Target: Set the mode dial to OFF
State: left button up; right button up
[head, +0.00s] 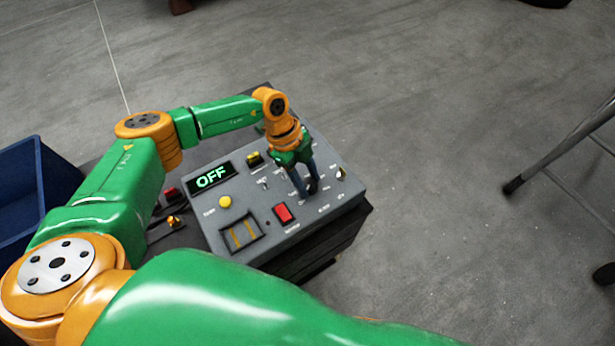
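The grey control panel (215,213) stands low in front of me, and its small display (212,178) reads "OFF" in green letters. My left gripper (307,190) points down at the panel's right half, with its dark fingertips at or just above the panel face. Something dark shows between the fingertips. The mode dial cannot be made out clearly; the fingers cover that part of the panel. I cannot tell whether the fingers are closed on it. My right gripper is not in view.
A blue bin (30,190) stands at the left. A metal-legged stand (560,150) is at the right. Grey floor between panel and stand is clear.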

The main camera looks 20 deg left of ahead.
pick_arm(q)
jog(key=o, duration=0.4)
jog(key=shift+r, duration=0.1)
jog(key=b+v, duration=0.2)
jog(key=v, duration=0.4)
jog(key=shift+a, duration=0.1)
jog(key=shift+a+r, duration=0.1)
jog(key=shift+r, duration=0.4)
